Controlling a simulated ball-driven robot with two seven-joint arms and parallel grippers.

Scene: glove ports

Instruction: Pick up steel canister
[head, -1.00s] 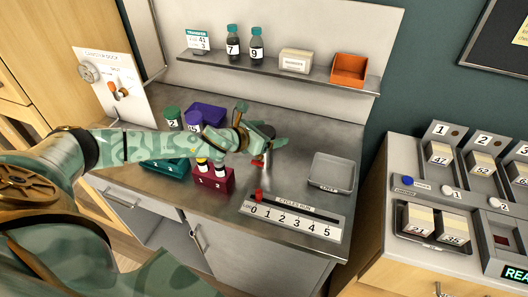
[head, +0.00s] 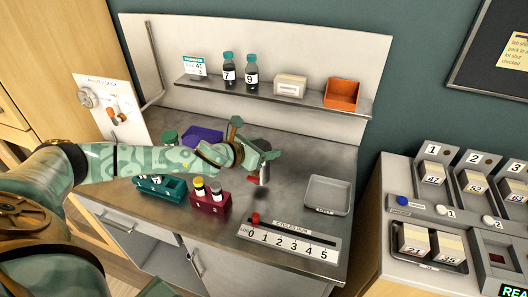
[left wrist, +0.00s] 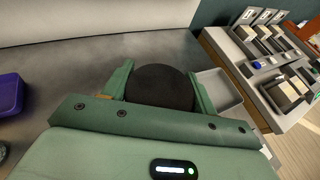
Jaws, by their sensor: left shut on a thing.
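The steel canister (head: 264,176) is held in my left gripper (head: 264,160), whose jaws are shut on it. In the head view only its grey lower part shows below the fingers, apparently upright. It hangs above the steel bench, with a dark shadow on the surface below it. In the left wrist view its round black top (left wrist: 160,88) sits between the two green fingers (left wrist: 160,90). My right gripper is not in view.
An empty grey tray (head: 327,195) lies right of the canister. The cycles-run strip (head: 290,243) with a red slider is in front. A maroon rack (head: 210,203), teal rack (head: 160,190) and purple bin (head: 203,136) stand left. A shelf (head: 300,100) runs behind.

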